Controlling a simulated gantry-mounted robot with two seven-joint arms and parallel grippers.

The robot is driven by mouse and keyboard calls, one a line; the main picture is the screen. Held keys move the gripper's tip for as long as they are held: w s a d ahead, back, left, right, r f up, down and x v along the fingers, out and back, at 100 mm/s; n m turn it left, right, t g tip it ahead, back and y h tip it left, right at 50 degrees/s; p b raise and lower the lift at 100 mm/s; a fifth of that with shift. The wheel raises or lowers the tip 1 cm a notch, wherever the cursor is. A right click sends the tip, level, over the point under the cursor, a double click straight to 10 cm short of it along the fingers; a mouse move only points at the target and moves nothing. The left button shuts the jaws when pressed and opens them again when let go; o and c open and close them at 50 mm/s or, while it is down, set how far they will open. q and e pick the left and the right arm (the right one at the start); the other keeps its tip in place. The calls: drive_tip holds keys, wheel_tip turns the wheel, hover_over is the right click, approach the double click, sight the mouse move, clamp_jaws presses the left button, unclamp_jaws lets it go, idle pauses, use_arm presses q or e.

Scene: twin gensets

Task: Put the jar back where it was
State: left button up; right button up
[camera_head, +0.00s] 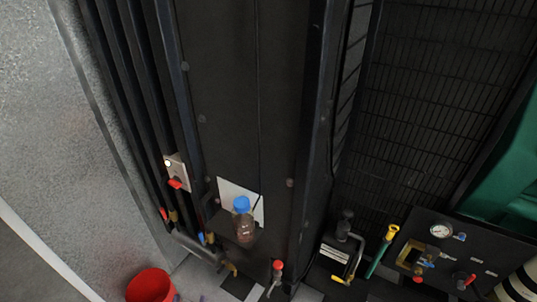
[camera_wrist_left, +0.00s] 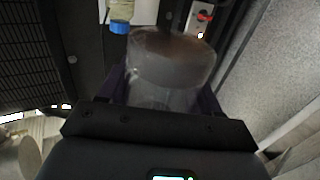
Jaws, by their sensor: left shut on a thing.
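A clear jar (camera_wrist_left: 172,62) with brownish-grey contents fills the middle of the left wrist view. My left gripper (camera_wrist_left: 163,88) is shut on it, with a dark purple finger on either side. The jar hides much of the fingers. I cannot make out the jar in the head view; only a small purple bit shows at its bottom edge, beside the red bucket. My right gripper is not in view.
A blue-capped bottle (camera_head: 243,219) stands on a small dark ledge before a white sheet. A switch box (camera_head: 176,172) with a red knob is left of it. A red bucket (camera_head: 148,286) is below. Valves and a gauge panel (camera_head: 440,255) are at lower right.

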sight(185, 301)
use_arm(q)
drive_tip(key=shift+s+r+p, duration=0.2)
drive_tip(key=shift+r+p, duration=0.4)
drive_tip(key=shift+r, duration=0.25)
drive_tip(key=shift+s+r+p, duration=0.2)
drive_tip(key=shift+r+p, duration=0.35)
drive_tip(key=shift+r, duration=0.25)
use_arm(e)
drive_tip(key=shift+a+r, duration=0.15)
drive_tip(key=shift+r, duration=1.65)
use_arm(q)
drive_tip(key=shift+s, duration=0.1)
